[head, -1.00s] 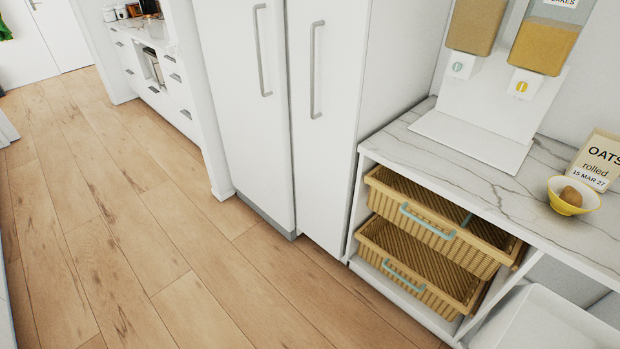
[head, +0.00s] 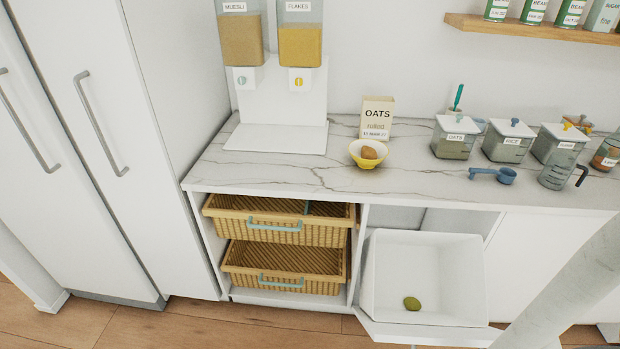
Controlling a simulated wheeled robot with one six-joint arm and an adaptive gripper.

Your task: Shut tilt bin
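The white tilt bin (head: 425,262) is open below the counter, right of the baskets. It is tilted out at the front, so its inside shows from above. A green roundish item (head: 412,303) lies on the bottom of the bin. The front edge of the bin is at the lower part of the picture. My gripper is not in view. A pale grey link of my arm crosses the lower right corner, right of the bin.
Two wicker baskets (head: 285,235) sit in the cabinet left of the bin. The marble counter (head: 300,178) holds cereal dispensers, an oats box (head: 376,117), a yellow bowl (head: 368,154), lidded containers (head: 455,137) and a measuring jug (head: 560,168). Tall white doors (head: 90,150) stand left.

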